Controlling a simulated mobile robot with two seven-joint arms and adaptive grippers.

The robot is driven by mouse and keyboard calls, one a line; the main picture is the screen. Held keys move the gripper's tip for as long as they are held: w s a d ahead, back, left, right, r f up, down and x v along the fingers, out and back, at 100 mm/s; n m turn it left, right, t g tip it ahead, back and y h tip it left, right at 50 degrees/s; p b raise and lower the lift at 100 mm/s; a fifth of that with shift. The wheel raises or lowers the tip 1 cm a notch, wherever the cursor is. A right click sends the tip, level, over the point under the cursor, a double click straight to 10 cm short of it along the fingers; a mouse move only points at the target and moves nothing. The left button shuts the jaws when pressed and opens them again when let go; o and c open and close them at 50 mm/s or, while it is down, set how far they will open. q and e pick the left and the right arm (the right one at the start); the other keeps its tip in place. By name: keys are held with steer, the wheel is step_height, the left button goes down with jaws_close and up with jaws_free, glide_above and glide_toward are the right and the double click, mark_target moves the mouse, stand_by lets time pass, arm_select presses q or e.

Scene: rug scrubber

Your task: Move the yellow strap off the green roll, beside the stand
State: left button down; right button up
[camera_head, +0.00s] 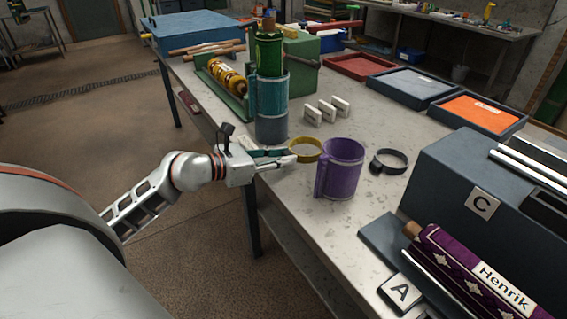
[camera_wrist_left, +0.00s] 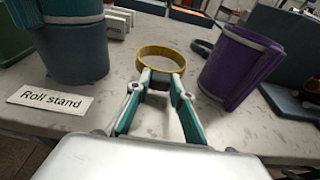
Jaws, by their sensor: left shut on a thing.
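The yellow strap (camera_head: 318,155) is a ring just above or on the bench, between the stand and a purple roll; I cannot tell if it touches the bench. My left gripper (camera_head: 293,158) is shut on it. In the left wrist view the fingertips (camera_wrist_left: 161,82) pinch its dark buckle, and the yellow band (camera_wrist_left: 160,68) stands open beyond them. The green roll (camera_head: 268,52) stands upright in the roll stand (camera_head: 271,125), left of the strap, with no yellow strap seen on it. The stand (camera_wrist_left: 75,55) also shows in the wrist view. My right gripper is not seen.
The purple roll (camera_head: 341,170) stands close right of the strap, with a dark strap (camera_head: 390,160) lying beyond it. Several white blocks (camera_head: 326,110) sit behind. A label (camera_wrist_left: 50,98) reading "Roll stand" lies before the stand. A grey box marked C (camera_head: 465,185) fills the right.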

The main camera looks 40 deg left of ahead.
arm_select(q)
steer(key=shift+f, duration=0.95)
steer(key=shift+f, duration=0.15)
steer(key=c, duration=1.8)
jaws_free()
